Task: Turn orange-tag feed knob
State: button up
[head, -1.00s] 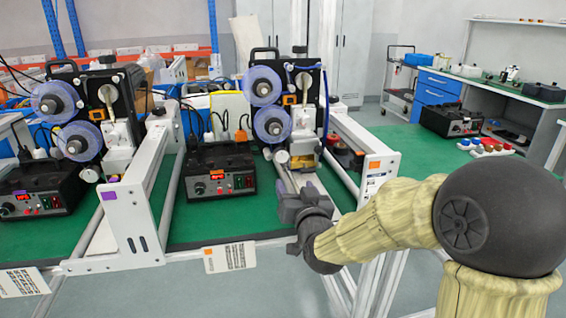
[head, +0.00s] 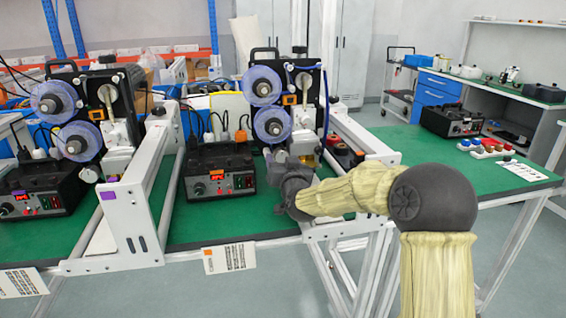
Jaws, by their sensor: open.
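The middle black control box (head: 240,160) carries an orange tag (head: 217,173) on its front. A small round knob (head: 200,189) is at the left of its front panel, beside a lit red display. Behind it stands the middle coder machine (head: 300,90) with two blue-purple rolls. My gripper (head: 283,158) is open and points away from the camera at the machine's lower front, right of the control box. My wrist hides much of its fingers, and I cannot tell whether they touch anything. The right frame's end plate, orange-tagged earlier, is mostly hidden by my arm.
A second coder machine (head: 75,110) and its control box (head: 40,190) stand at the left. A white frame plate (head: 130,215) with a purple tag stands between the rows. At the right, a green bench (head: 430,155) holds several coloured knobs and another black box.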

jog(key=c, duration=1)
jog(key=shift+o, duration=0.2)
jog(key=shift+m, duration=0.5)
jog(key=m+b, duration=0.2)
jog(key=m, duration=0.2)
jog(key=shift+f+b, duration=0.1)
jog(key=shift+b, duration=0.3)
jog(key=m+b, duration=0.1)
jog(key=m, duration=0.3)
jog(key=shift+a+b, duration=0.1)
jog(key=shift+b, duration=0.3)
jog(key=shift+m+b, duration=0.8)
jog(key=shift+m, duration=0.9)
